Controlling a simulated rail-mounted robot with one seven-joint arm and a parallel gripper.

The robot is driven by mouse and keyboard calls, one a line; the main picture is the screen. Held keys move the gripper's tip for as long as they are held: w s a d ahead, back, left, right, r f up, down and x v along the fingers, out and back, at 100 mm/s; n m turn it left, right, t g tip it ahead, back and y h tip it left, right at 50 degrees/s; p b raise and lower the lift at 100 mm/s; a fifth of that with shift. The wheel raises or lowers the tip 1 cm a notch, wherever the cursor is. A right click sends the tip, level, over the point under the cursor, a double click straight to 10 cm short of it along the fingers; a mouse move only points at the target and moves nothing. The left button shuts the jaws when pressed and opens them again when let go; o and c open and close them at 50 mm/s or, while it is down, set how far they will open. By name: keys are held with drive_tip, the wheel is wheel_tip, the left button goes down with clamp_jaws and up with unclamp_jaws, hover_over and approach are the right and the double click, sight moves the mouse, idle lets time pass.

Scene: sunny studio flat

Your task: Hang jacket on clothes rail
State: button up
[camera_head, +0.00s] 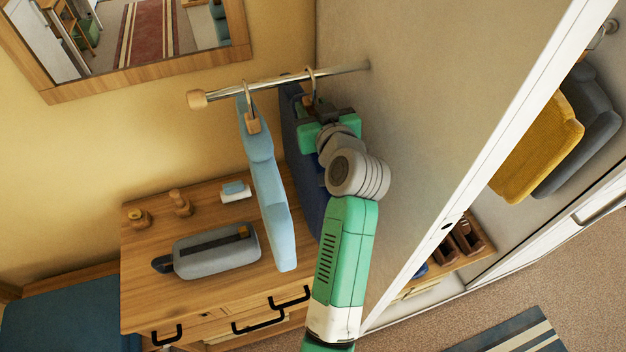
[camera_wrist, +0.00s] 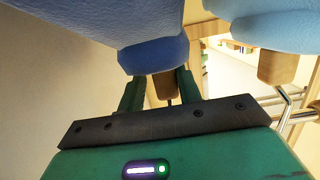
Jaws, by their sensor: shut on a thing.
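A dark blue jacket (camera_head: 304,180) hangs from a hanger at the wall end of the clothes rail (camera_head: 285,80). It is partly hidden behind my arm. Its metal hook (camera_head: 312,78) appears looped over the rail; I cannot tell whether it bears on it. My gripper (camera_head: 322,120) is just below the rail, shut on the hanger's wooden neck. In the wrist view, the fingers of my gripper (camera_wrist: 160,92) are on both sides of this wooden neck (camera_wrist: 164,86), with the jacket (camera_wrist: 153,52) beside it.
A light blue garment (camera_head: 266,185) hangs on the rail to the left, close to the jacket. Below stands a wooden dresser (camera_head: 145,290) with a grey case (camera_head: 215,252) on top. A pale panel (camera_head: 430,120) closes the right side. A mirror (camera_head: 150,78) hangs upper left.

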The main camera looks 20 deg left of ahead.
drive_tip(key=shift+r, duration=0.1)
clamp_jaws()
drive_tip(key=shift+r+p, duration=0.85)
drive_tip(key=shift+r, duration=0.5)
drive_tip(key=shift+f+p+v, duration=0.15)
drive_tip(key=shift+f+v, duration=0.05)
drive_tip(key=shift+v, duration=0.8)
drive_tip(key=shift+f+p+v, duration=0.1)
drive_tip(key=shift+f+v, duration=0.05)
drive_tip(key=shift+v, duration=0.85)
drive_tip(key=shift+f+p+v, duration=0.15)
drive_tip(key=shift+f+v, duration=0.05)
drive_tip(key=shift+v, duration=0.8)
drive_tip(key=shift+d, duration=0.1)
